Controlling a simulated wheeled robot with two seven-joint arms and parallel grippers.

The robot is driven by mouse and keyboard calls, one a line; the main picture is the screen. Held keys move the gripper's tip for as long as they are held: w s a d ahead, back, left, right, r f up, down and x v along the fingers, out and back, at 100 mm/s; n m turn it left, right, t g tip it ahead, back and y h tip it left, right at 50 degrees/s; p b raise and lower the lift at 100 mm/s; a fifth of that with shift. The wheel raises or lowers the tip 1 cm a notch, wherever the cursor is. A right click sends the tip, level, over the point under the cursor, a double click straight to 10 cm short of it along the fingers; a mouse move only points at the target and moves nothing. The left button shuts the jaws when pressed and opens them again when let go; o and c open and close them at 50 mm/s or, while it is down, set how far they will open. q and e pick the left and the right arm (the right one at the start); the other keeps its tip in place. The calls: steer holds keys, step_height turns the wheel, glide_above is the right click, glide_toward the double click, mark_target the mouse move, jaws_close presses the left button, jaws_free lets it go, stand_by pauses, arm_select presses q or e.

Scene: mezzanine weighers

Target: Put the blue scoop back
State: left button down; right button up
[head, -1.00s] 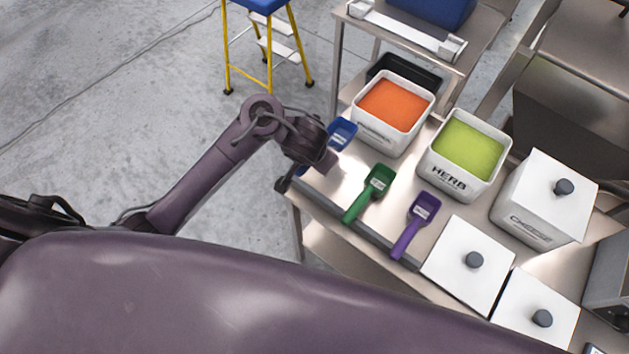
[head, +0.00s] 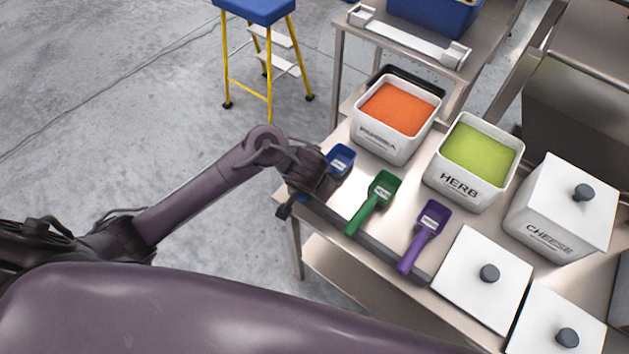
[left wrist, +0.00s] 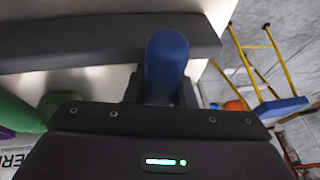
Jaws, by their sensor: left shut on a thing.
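The blue scoop (head: 341,158) is at the left end of the steel table, left of the green scoop and in front of the tub of orange powder. Its bowl shows in the head view; my gripper hides most of its handle. My left gripper (head: 309,184) is over the table's left front corner, shut on that handle. In the left wrist view the blue handle (left wrist: 167,62) stands between the two dark fingers. I cannot tell whether the scoop touches the table. My right gripper is not in view.
A green scoop (head: 382,188) and a purple scoop (head: 430,222) lie to the right. Behind stand the open paprika tub (head: 384,143), the herb tub (head: 462,187) and a lidded cheese tub (head: 548,238). A yellow-legged step stool (head: 269,70) stands on the floor beyond.

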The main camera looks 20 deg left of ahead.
arm_select(q)
steer(key=c, duration=1.2)
jaws_free()
steer(key=shift+f, duration=0.15)
steer(key=shift+r+p, duration=0.35)
steer(key=shift+r, duration=0.05)
steer(key=p+v, duration=0.7)
steer(key=v, duration=0.3)
steer(key=shift+s+r+p, duration=0.1)
steer(key=shift+r+p, duration=0.2)
steer(key=shift+p, duration=0.1)
steer(key=shift+s+r+p, duration=0.3)
steer(key=shift+r+p, duration=0.05)
steer(key=shift+r, duration=0.1)
